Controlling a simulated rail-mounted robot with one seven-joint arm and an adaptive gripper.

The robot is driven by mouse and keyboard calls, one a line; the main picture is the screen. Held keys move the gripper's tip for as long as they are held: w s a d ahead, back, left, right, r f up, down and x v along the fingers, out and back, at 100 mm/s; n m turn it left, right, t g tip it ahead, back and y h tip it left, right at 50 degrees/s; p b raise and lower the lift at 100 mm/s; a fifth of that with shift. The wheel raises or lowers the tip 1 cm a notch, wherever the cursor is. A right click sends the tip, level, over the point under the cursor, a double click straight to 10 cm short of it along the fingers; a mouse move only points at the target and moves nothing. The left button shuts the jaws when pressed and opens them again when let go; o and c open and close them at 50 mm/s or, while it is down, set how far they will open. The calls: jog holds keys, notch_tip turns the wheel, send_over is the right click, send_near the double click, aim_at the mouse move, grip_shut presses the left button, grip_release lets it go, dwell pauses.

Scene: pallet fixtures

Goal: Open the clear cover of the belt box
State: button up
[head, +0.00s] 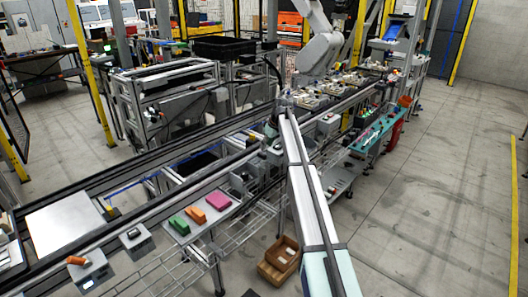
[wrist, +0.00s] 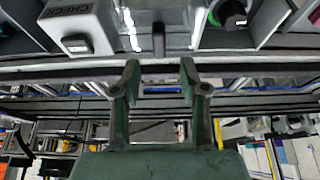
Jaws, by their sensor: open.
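In the wrist view my gripper (wrist: 160,76) is open and empty, its two green fingers apart. Beyond the fingertips, a dark upright tab (wrist: 158,40) stands centred in the gap, in front of a pale, glossy surface. I cannot tell for sure whether this is the clear cover of the belt box or its handle. No contact between fingers and tab shows. In the head view my arm reaches out to the rail line, and the gripper end is small and mostly hidden beside the arm.
A grey box marked CHECK (wrist: 75,28) stands left of the tab. A black and green round part (wrist: 230,12) is at the right. A dark rail crosses behind the fingers. In the head view, a plate of coloured blocks (head: 205,212) and a brown crate (head: 280,258) are nearby.

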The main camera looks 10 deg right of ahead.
jog(key=shift+v, duration=2.55)
jog(key=s+a+f+m+g+h, duration=0.15)
jog(key=s+f+m, duration=0.25)
jog(key=s+f, duration=1.45)
jog(key=s+a+f+m+g, duration=0.2)
jog(key=s+a+f+m, duration=0.1)
jog(key=s+f, duration=1.5)
jog(key=s+a+f+g, duration=0.1)
jog(key=s+f, duration=0.4)
jog(key=s, duration=1)
jog(key=s+a+f+g+h, duration=0.1)
jog(key=s+f+g, duration=0.2)
jog(key=s, duration=1.3)
jog(key=s+a+f+g, duration=0.2)
jog(key=s+f, duration=0.5)
jog(key=s, duration=0.9)
jog(key=shift+f+g, duration=0.15)
jog(key=shift+g, duration=0.3)
